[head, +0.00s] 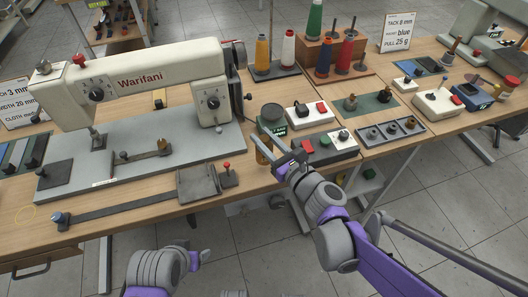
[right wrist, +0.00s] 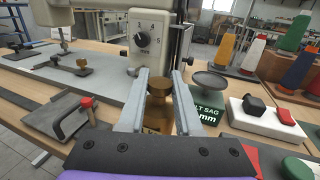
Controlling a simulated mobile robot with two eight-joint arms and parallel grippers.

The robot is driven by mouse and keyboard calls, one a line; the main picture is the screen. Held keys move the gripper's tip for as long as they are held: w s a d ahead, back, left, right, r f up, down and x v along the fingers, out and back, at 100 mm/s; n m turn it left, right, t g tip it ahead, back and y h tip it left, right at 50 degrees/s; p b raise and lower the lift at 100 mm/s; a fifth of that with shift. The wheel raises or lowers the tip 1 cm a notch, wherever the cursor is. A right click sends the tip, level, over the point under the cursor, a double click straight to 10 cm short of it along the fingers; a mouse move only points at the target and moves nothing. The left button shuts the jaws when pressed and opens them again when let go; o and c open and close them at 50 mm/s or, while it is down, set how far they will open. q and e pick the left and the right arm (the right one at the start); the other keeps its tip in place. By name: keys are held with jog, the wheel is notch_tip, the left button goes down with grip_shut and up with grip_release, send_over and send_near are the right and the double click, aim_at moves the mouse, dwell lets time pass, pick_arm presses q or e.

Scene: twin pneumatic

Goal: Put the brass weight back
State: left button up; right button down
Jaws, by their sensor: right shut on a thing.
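The brass weight (right wrist: 158,105) is a gold-brown cylinder with a narrower neck and knob. It stands upright between the fingers of my right gripper (right wrist: 156,100), which is shut on it. In the head view the brass weight (head: 263,154) is partly hidden by the fingers of my right gripper (head: 266,149), near the table's front edge. Whether its base touches the table is unclear. A grey slotted tray (head: 373,140) with several small pieces stands to the right.
A belt-sag gauge with a round dark top (head: 271,112) stands just behind the weight. A white button box (head: 310,116) and a dark control box (head: 330,152) stand to its right. A green mat (head: 372,103) holds small knobbed pieces. The sewing machine (head: 140,85) fills the left.

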jog(key=shift+f+b, duration=0.7)
jog(key=shift+f, duration=1.25)
jog(key=shift+f, duration=0.2)
jog(key=c, duration=0.6)
grip_release()
jog(key=shift+r, duration=0.2)
jog(key=shift+s+d, duration=0.2)
jog(key=shift+s, duration=0.05)
jog(key=p+v, duration=0.1)
jog(key=v, duration=1)
jog(key=shift+s, duration=0.25)
